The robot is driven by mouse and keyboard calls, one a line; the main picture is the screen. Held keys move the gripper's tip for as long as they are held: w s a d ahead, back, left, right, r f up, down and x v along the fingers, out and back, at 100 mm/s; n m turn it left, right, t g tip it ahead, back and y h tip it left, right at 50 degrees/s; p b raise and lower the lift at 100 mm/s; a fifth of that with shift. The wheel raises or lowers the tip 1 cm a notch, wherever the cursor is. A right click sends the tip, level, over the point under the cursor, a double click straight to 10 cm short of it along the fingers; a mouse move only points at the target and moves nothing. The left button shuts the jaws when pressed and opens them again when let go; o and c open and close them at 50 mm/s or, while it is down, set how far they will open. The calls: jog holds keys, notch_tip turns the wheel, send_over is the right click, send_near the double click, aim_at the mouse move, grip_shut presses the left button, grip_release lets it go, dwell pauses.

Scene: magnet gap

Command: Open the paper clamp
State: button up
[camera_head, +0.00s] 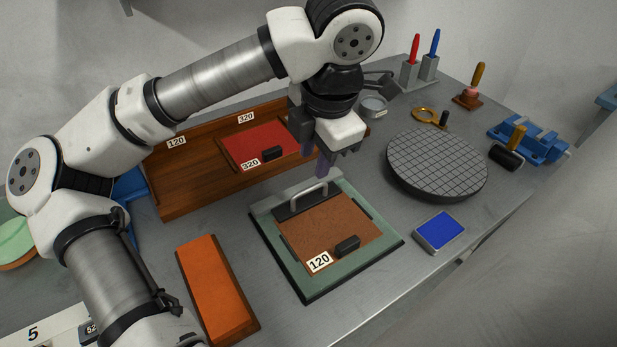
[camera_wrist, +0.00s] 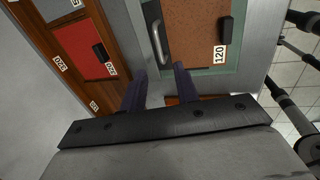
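The paper clamp (camera_head: 282,211) is a flat bar with a raised pale metal handle (camera_head: 322,186). It lies across the far edge of a brown 120 sheet (camera_head: 325,228) on a green board (camera_head: 285,265). The handle also shows in the wrist view (camera_wrist: 158,42), ahead of the fingertips. My gripper (camera_head: 320,170) is above the far side of the board, close to the handle. In the wrist view its two purple fingers (camera_wrist: 160,75) are apart with nothing between them. I see no contact with the handle.
A wooden tray (camera_head: 190,186) with a red 320 sheet (camera_head: 246,139) stands behind the board. An orange block (camera_head: 215,285) lies to the left. A round gridded plate (camera_head: 436,163) and a blue pad (camera_head: 439,231) are to the right. Bare metal tabletop shows at the front.

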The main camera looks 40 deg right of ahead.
aim_at(308, 190)
jog(key=x, duration=0.8)
jog(key=shift+p, duration=0.3)
grip_shut()
